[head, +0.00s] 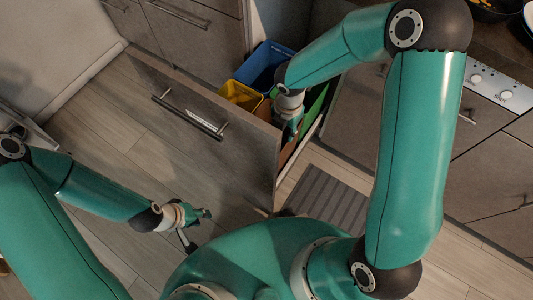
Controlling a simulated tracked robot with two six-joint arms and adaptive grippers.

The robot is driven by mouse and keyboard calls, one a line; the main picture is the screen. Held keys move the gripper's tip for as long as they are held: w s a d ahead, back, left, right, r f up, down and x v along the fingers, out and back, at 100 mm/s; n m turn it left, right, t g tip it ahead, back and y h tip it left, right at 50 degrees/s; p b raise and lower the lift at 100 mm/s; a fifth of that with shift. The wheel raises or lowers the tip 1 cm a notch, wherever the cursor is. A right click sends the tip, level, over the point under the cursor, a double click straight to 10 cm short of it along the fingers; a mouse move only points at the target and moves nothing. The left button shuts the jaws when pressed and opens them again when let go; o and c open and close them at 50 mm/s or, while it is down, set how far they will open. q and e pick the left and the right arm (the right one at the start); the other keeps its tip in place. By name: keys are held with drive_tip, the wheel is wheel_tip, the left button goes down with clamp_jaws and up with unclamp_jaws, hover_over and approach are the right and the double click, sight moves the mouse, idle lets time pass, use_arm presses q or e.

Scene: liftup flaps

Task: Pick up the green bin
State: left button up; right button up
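The green bin (316,106) stands in the pulled-out drawer (200,125), at its right end. My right arm hides much of the bin. My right gripper (291,131) points down into the drawer at the left side of the green bin. Its fingers are small and partly hidden, so I cannot tell whether they are open or touch the bin. My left gripper (197,228) is over the floor in front of the drawer, well away from the bin. Its fingers look spread, with nothing between them.
A blue bin (265,62) and a yellow bin (240,95) sit in the same drawer. The drawer front has a bar handle (188,117). A grey striped mat (325,198) lies on the floor to the right. A stove with knobs (490,85) is at the right.

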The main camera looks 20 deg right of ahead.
drive_tip(key=f+b, duration=0.1)
drive_tip(key=f, duration=0.2)
drive_tip(key=f+b, duration=0.1)
drive_tip(key=f, duration=0.2)
drive_tip(key=d+f+b, duration=0.1)
drive_tip(key=f, duration=0.2)
drive_tip(key=shift+s+f, duration=0.1)
drive_tip(key=shift+f, duration=0.1)
drive_tip(key=shift+c, duration=0.3)
clamp_jaws()
